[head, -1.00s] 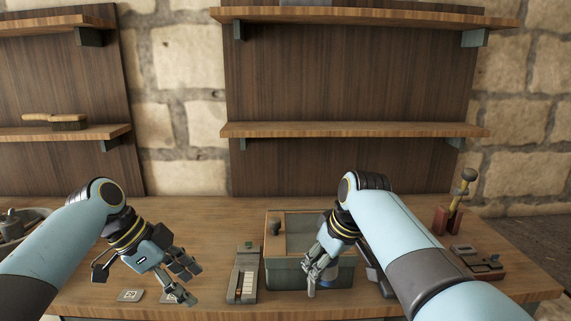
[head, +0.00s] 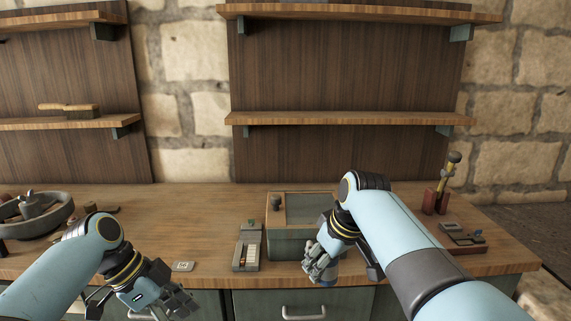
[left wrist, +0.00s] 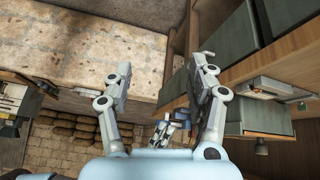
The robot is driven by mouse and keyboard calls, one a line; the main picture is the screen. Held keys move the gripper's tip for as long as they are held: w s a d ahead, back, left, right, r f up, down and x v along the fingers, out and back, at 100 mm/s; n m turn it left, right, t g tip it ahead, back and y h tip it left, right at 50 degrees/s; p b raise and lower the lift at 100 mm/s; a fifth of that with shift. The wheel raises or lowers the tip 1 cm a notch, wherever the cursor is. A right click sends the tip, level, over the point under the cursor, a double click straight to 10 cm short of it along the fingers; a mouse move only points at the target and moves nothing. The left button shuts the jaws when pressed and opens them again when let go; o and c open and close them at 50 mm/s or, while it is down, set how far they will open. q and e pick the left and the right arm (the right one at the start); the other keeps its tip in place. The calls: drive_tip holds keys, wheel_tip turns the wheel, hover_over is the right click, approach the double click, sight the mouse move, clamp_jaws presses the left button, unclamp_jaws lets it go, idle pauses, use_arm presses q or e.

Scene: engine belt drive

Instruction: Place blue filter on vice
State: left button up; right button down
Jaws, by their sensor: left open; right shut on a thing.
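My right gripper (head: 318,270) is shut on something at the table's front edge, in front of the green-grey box. A small bluish bit, possibly the blue filter (head: 328,283), shows under its fingers; the rest is hidden by them. My left gripper (head: 168,304) is open and empty, low in front of the table. Its spread fingers also show in the left wrist view (left wrist: 165,78). A low brown and grey device (head: 464,236) sits at the table's right end; I cannot tell whether it is the vice.
A green-grey box (head: 285,246) stands mid-table, with a narrow grey tray (head: 246,250) to its left. A red-brown holder (head: 436,201) stands at the right, a round grey bowl (head: 40,214) at the left. The table between bowl and tray is mostly clear. Drawers (head: 272,302) lie below the front edge.

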use_arm(q)
drive_tip(key=s+a+f+n+g+y+b, duration=0.1)
drive_tip(key=s+a+f+n+g+b, duration=0.3)
drive_tip(key=s+f, duration=1.1)
drive_tip(key=s+f+n+t+y+b, duration=0.15)
drive_tip(key=s+f+b, duration=0.35)
drive_tip(key=s+f, duration=0.95)
drive_tip(key=s+a+f+n+t+y+b, duration=0.1)
drive_tip(key=s+a+f+n+y+b, duration=0.1)
drive_tip(key=s+f, duration=0.7)
drive_tip(key=s+a+f+n+t+y+b, duration=0.1)
drive_tip(key=s+a+f+n+b, duration=0.3)
drive_tip(key=s+f, duration=0.5)
wheel_tip(320, 180, down, 2)
drive_tip(key=shift+a+f+n+t+y, duration=0.2)
drive_tip(key=shift+a+n+t+y, duration=0.15)
drive_tip(key=shift+a+n+y, duration=0.55)
drive_tip(key=shift+w+a+n+h, duration=0.1)
drive_tip(key=shift+n+h, duration=0.15)
drive_tip(key=shift+n, duration=0.2)
drive_tip(key=shift+c, duration=0.2)
